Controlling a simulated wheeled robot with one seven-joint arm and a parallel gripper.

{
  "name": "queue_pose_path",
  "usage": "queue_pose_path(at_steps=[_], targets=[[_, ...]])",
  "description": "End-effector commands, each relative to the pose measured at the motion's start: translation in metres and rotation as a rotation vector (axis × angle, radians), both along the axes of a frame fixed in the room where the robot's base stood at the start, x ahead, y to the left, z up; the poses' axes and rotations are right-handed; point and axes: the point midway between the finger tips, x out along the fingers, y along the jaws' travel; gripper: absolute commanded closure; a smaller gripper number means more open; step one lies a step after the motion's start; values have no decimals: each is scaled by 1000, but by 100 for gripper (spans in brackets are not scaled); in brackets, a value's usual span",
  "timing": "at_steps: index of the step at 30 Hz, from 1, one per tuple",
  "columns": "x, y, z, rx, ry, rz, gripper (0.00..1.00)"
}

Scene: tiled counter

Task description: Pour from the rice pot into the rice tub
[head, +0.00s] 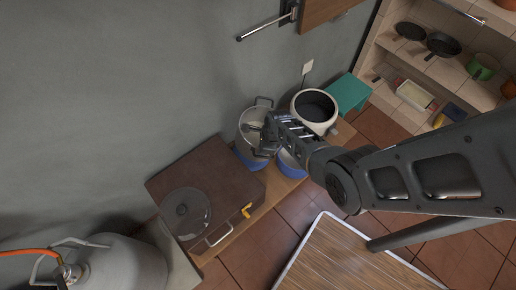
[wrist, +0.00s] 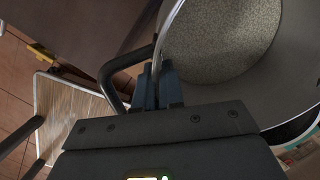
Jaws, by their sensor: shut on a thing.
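The rice pot is a grey metal pot (head: 248,118) with two loop handles. In the wrist view its pale inner wall (wrist: 292,75) surrounds grainy, speckled rice (wrist: 220,45). My gripper (head: 267,144) is shut on the pot's rim beside a dark handle (wrist: 118,78); its fingertips (wrist: 158,88) pinch the wall. Blue tub surfaces (head: 290,165) show below and beside the pot, partly hidden by my gripper and the pot. I cannot tell whether they are one tub or two, nor what is inside. I cannot tell the pot's exact tilt.
A white rice cooker (head: 328,112) with a dark inside stands just right of the pot. A brown box (head: 213,165) with a glass lid (head: 186,213) is at left. A teal stool (head: 349,92) and a wood-topped table (head: 350,262) are nearby. The grey wall is close behind.

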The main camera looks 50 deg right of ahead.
Motion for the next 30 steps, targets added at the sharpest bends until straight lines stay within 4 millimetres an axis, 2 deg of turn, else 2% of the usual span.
queue_pose_path(at_steps=[20, 26, 30], targets=[[-31, -23, -36, 66, -102, -3, 100], [-34, -27, -19, 156, -235, -5, 100], [-36, -27, -23, 189, -280, -2, 100]])
